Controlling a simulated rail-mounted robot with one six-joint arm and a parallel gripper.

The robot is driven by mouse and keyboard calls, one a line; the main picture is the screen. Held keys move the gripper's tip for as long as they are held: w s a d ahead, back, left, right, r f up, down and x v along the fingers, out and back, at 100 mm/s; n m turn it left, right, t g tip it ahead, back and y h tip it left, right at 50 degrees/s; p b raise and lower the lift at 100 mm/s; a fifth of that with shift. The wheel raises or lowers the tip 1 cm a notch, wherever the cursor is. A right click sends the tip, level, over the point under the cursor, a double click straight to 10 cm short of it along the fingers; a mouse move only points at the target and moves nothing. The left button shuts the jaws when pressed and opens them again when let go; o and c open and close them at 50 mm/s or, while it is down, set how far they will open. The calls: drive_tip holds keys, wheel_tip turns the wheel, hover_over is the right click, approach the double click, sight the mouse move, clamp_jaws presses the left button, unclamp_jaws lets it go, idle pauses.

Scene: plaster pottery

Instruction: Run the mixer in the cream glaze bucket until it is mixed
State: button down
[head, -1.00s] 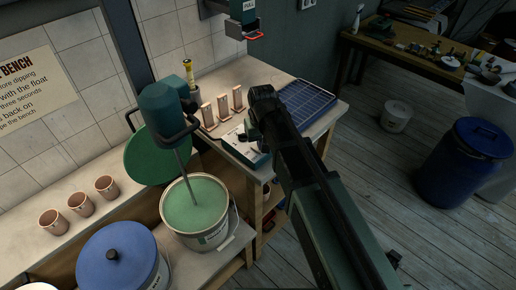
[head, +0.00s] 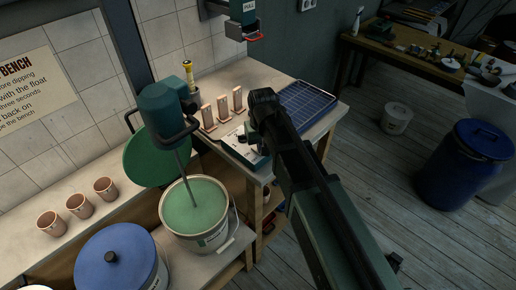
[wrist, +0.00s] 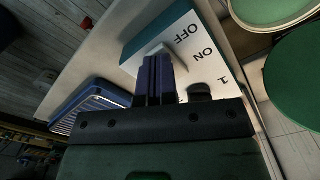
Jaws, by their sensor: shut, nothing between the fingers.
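The mixer (head: 167,108) has a teal motor head, and its shaft goes down into an open white bucket (head: 213,238) of green glaze (head: 194,206). No open bucket of cream glaze is plain to see. A white and teal switch box (head: 236,147) lies on the bench right of the mixer; in the wrist view the switch box (wrist: 182,38) shows "OFF", "ON" and "1". My gripper (wrist: 158,78) is shut and empty, its fingertips at the box by a pale switch piece (wrist: 153,54). I cannot tell whether they touch it. In the head view my arm partly hides the box.
A blue-lidded bucket (head: 113,257) stands left of the glaze bucket. A green disc-shaped lid (head: 152,160) leans behind it. Several clay cups (head: 78,206) and upright tiles (head: 222,109) stand on the bench. A blue rack (head: 308,104) lies right of the box.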

wheel_tip(320, 180, up, 7)
drive_tip(key=p, duration=0.6)
drive_tip(key=shift+f, duration=0.2)
drive_tip(key=shift+s+d, duration=0.1)
drive_tip(key=shift+s, duration=0.1)
drive_tip(key=s+d+m, duration=0.3)
drive_tip(key=s+d, duration=0.9)
drive_tip(key=d, duration=0.4)
drive_tip(key=shift+d, duration=0.35)
drive_tip(key=shift+a, duration=0.1)
